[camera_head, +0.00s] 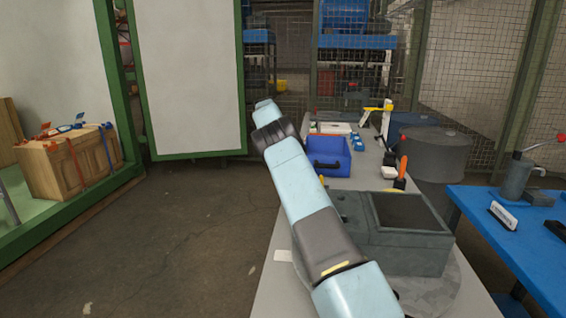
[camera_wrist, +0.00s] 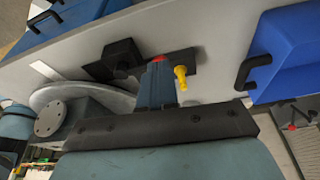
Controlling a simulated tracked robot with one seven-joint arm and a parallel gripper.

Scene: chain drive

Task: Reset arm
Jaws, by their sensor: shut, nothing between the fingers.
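In the wrist view my gripper (camera_wrist: 157,84) points up the picture from a dark mounting bar. Its narrow grey-blue fingers are together, with nothing seen between them. Beyond the tips lies a grey bench surface (camera_wrist: 205,30). A dark block (camera_wrist: 118,58) and a small yellow part (camera_wrist: 181,76) with a red piece beside it show close to the fingers; whether they touch cannot be told. In the head view my light blue arm rises from the bottom over the grey bench (camera_head: 290,270), and I cannot make out the fingers there.
A grey machine housing (camera_head: 410,240) and a blue bin (camera_head: 329,157) stand on the bench. An orange-handled tool (camera_head: 402,170) is behind the housing. A blue table (camera_head: 520,230) with a vise-like tool is at right. A wooden box (camera_head: 70,165) is far left. The floor left of the bench is clear.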

